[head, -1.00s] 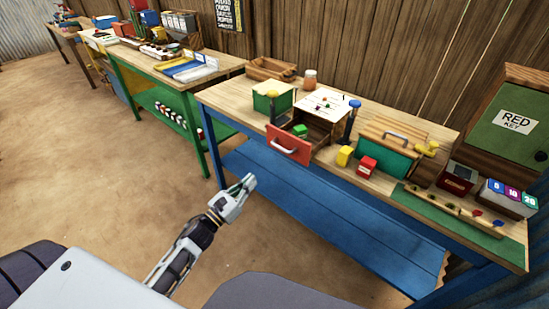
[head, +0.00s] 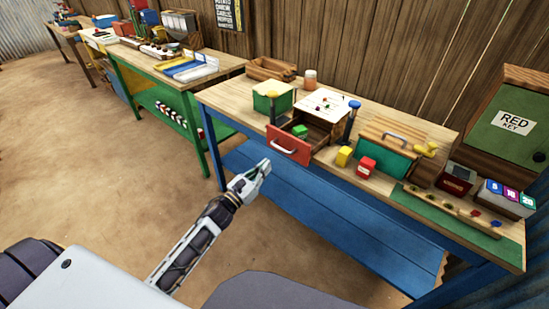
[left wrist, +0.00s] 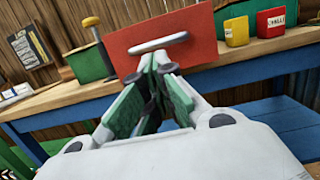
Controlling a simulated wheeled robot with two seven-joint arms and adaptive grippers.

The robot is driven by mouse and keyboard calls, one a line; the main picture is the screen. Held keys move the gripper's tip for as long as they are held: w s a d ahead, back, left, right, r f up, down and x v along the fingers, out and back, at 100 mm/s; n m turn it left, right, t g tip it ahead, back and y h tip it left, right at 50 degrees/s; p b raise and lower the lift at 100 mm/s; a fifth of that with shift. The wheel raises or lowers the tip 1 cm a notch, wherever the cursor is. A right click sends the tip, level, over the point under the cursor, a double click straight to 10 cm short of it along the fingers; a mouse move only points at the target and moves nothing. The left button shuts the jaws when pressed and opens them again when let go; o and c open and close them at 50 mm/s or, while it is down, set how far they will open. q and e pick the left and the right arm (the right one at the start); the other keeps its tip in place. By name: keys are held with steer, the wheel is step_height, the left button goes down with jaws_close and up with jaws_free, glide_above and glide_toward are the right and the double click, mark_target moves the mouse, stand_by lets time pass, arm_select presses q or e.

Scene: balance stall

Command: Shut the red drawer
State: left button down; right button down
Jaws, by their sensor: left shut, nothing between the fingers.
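The red drawer (head: 288,149) stands open, pulled out from the wooden box with the white top (head: 325,103) on the blue-legged bench. It has a pale bar handle (head: 283,149) on its front, and a green block (head: 299,131) shows inside it. My left gripper (head: 264,167) is shut and empty, just in front of and below the drawer front. In the left wrist view the red drawer front (left wrist: 199,38) stands ahead of the closed fingertips (left wrist: 161,62), with its handle (left wrist: 158,43) just above them. I cannot tell whether they touch. My right gripper is not in view.
A green box (head: 272,98) stands left of the drawer. A yellow block (head: 344,156), a red block (head: 366,167) and a green box with a handle (head: 382,160) stand to its right. The bench's blue lower shelf (head: 330,220) is bare.

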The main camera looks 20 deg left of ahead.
arm_select(q)
steer(key=x, duration=0.5)
steer(key=shift+w+d+p, duration=0.1)
steer(key=shift+w+p, duration=0.2)
steer(key=shift+p, duration=0.05)
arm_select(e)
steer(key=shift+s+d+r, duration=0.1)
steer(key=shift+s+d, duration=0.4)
arm_select(q)
steer(key=shift+w, duration=0.1)
